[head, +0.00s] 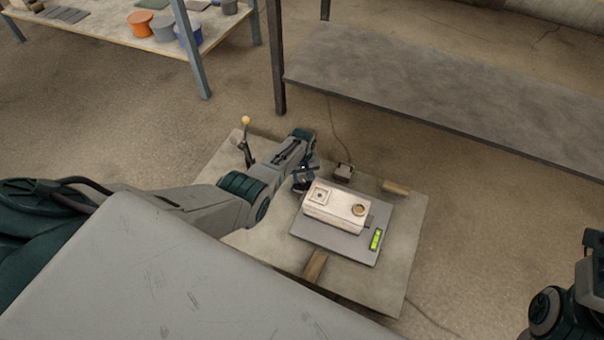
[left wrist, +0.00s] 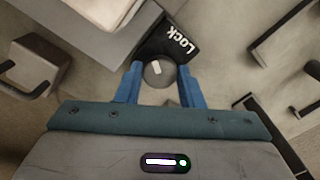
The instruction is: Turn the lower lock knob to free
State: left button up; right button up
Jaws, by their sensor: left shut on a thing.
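The lower lock knob (left wrist: 158,74) is a round grey dial with a short white mark. It sits beside a black plate lettered LOCK (left wrist: 180,40) in the left wrist view. My left gripper (left wrist: 159,82) has its blue fingers on either side of the knob and is shut on it. In the head view, my left gripper (head: 303,180) is at the left end of the cream box (head: 335,209), and the knob is hard to make out there. Only dark parts of my right arm show at the lower right; its fingers are not seen.
The cream box stands on a grey plate (head: 322,246) with a green level (head: 376,239), over a pale board (head: 408,228). A yellow-topped lever (head: 246,122) stands at the board's far left. A small corded box (head: 343,172) and wooden blocks (head: 395,188) lie nearby.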

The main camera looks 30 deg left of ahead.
pick_arm(q)
jog(key=n+p, duration=0.1)
jog(key=n, duration=0.3)
jog(key=shift+n, duration=1.3)
jog(key=o, duration=1)
